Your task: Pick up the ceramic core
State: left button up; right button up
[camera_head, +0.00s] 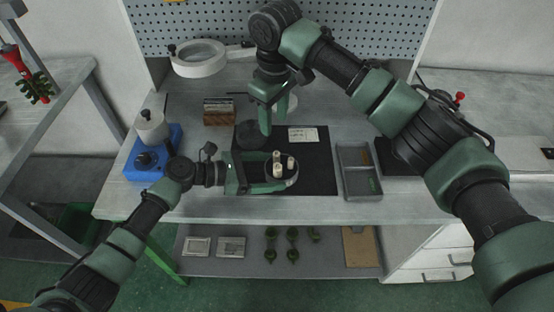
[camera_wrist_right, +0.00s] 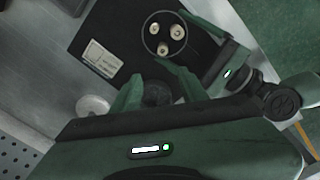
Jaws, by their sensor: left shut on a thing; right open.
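Three small pale cylindrical pieces, which look like the ceramic cores (camera_head: 277,169), stand upright on a round dark dish (camera_head: 283,184). They also show in the right wrist view (camera_wrist_right: 177,32), on the same dish (camera_wrist_right: 150,42). My left gripper (camera_head: 272,172) is shut on the dish from the left, over the front of the black mat. My right gripper (camera_head: 266,119) points down, open and empty, behind the dish and apart from the cores. In the right wrist view its fingers (camera_wrist_right: 153,88) spread with a dark round object between them in the picture; I cannot tell the height gap.
The dark round object (camera_head: 249,134) stands on the black mat (camera_head: 318,165) beside a white label card (camera_head: 303,134). A grey divided tray (camera_head: 357,184) lies right of the mat. A blue machine (camera_head: 155,160) stands left, a wooden block (camera_head: 218,112) and a ring magnifier (camera_head: 198,58) behind.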

jog(key=s, duration=0.1)
send_over(277, 154)
jog(key=shift+n+g, duration=0.3)
jog(key=shift+g, duration=0.1)
jog(key=f, duration=0.6)
jog(key=shift+s+a, duration=0.2)
jog(key=shift+s, duration=0.05)
jog(key=shift+w+d+f, duration=0.1)
jog(key=shift+w+f, duration=0.05)
jog(key=shift+f, duration=1.2)
jog(key=shift+w+d+f, duration=0.1)
jog(key=shift+w+f, duration=0.05)
jog(key=shift+f, duration=1.15)
grip_shut()
